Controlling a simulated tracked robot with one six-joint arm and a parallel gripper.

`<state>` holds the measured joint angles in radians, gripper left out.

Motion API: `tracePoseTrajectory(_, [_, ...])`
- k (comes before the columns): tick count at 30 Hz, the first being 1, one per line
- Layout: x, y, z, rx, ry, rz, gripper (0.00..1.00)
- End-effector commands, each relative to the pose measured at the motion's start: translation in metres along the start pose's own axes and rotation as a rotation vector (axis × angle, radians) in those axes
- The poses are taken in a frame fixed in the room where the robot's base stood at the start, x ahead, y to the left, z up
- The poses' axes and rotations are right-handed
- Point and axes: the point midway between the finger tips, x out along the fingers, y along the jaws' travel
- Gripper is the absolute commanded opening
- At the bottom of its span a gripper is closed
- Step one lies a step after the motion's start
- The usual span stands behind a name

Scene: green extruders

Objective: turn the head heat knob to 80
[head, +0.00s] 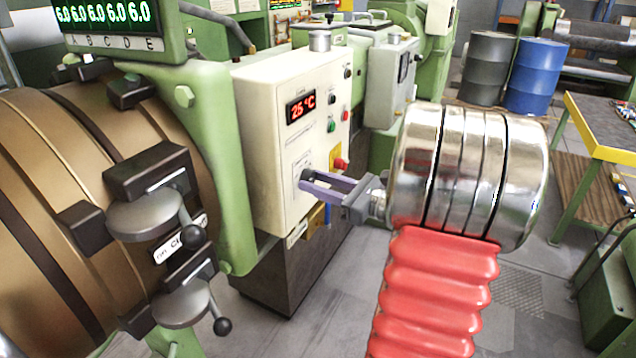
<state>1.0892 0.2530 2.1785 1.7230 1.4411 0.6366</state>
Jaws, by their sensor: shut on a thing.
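The cream control box (265,140) stands at mid-picture, with a red lit display (300,107) that appears to read 25 °C. The heat knob (305,175) is a small dark knob low on the box's front panel. My gripper (308,184) reaches in from the right with its purple-grey fingers shut on the knob. The fingers hide much of the knob, and its pointer and scale are too small to read.
An emergency-type red button (341,164) on a yellow plate sits close right of my fingers. Green and black buttons (331,126) are above. The extruder's brown barrel (90,190) with black handles stands left. Drums (537,75) stand far back right.

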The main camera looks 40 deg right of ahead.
Motion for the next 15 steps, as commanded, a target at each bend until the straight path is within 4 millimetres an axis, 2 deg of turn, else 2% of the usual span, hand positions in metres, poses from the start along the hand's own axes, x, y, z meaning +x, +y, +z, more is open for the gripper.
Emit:
tracePoseTrajectory(8, [-0.0004,-0.0003,0.0002,0.041,0.003,-0.001,0.1])
tracePoseTrajectory(15, [-0.0005,-0.0002,0.0008,0.16,0.009,-0.001,0.1])
